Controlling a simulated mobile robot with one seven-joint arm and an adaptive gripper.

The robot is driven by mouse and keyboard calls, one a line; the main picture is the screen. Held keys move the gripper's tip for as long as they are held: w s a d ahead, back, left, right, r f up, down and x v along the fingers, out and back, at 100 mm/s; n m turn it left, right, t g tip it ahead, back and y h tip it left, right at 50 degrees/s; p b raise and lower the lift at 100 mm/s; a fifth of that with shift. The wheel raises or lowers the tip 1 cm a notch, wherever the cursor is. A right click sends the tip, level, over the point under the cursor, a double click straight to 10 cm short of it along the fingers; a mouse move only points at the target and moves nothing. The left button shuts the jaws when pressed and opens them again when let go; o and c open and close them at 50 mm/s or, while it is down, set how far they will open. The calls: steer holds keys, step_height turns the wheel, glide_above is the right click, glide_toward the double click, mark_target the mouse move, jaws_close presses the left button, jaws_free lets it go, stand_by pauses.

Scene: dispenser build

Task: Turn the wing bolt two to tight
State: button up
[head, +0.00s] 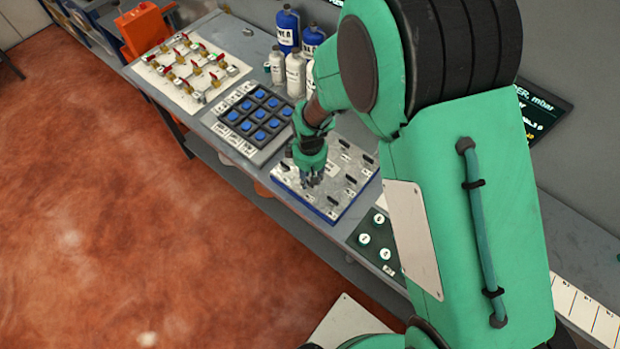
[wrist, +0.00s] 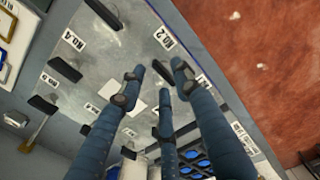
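The metal plate with the wing bolts (head: 340,160) lies on the bench under my gripper (head: 311,180) in the head view. In the wrist view, a black wing bolt (wrist: 162,69) stands next to the label NO.2 (wrist: 165,38). My gripper's three fingers (wrist: 158,90) are spread around this bolt, two at its sides and one behind it. A gap shows between the bolt and the left fingertip; whether the right fingertip touches it, I cannot tell. In the head view my gripper hides this bolt.
Other black wing bolts, one of them by the NO.4 label (wrist: 66,69), stand close by. A blue-button pad (head: 258,121), a white valve board (head: 191,72) and several bottles (head: 295,72) stand beyond the plate. A green panel with white discs (head: 375,243) lies on its near right side.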

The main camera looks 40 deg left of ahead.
steer(key=shift+f, duration=0.6)
jaws_close()
